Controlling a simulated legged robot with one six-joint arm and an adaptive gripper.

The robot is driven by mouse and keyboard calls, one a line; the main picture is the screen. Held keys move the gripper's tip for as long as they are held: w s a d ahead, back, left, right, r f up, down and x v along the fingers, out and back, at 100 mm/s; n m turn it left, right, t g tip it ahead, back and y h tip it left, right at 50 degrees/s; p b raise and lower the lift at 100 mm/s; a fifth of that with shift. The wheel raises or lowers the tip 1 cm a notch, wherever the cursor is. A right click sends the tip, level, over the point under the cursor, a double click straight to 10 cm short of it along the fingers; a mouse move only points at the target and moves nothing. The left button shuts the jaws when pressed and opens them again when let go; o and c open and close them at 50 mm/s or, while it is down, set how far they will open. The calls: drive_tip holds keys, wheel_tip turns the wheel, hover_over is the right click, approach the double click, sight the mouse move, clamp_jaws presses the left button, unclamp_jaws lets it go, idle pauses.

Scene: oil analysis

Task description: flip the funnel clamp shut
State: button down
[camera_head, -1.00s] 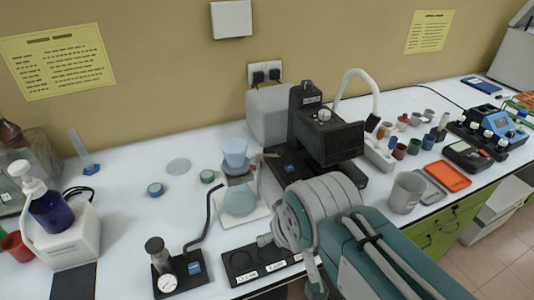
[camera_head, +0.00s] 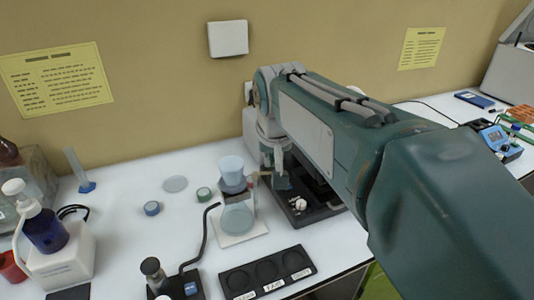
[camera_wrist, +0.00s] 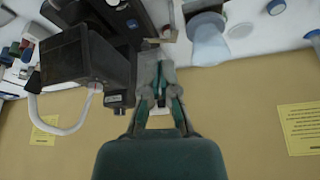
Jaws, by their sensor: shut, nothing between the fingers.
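The pale blue funnel (camera_head: 231,170) sits on the glass flask (camera_head: 237,216), which stands on a white square base (camera_head: 258,229). A small tan clamp part (camera_head: 263,173) sticks out to the right at the funnel's lower rim; whether it is shut is too small to tell. In the wrist view, the funnel and flask (camera_wrist: 208,42) are at upper right, and a tan piece (camera_wrist: 160,40) shows just beyond my fingertips. My gripper (camera_wrist: 160,64) is shut and empty. In the head view, my gripper (camera_head: 281,182) is just right of the clamp, pointing down; contact cannot be told.
The black instrument (camera_wrist: 85,60) stands close beside my gripper.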

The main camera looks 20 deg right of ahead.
sight(266, 173)
drive_tip(key=w+d+m, duration=0.1)
drive_tip(key=w+d, duration=0.2)
drive_tip(key=w, duration=0.3)
drive_tip(key=w+d+m+g, duration=0.1)
drive_tip(key=w+d, duration=0.3)
drive_tip(key=w, duration=0.2)
drive_tip(key=shift+w+m+h, duration=0.15)
drive_tip(key=shift+m+h, duration=0.15)
drive_tip(key=shift+h, duration=0.1)
drive_tip(key=shift+f, duration=0.1)
wheel_tip(266, 173, down, 10)
drive_tip(key=shift+s+a, duration=0.15)
drive_tip(key=shift+s, duration=0.15)
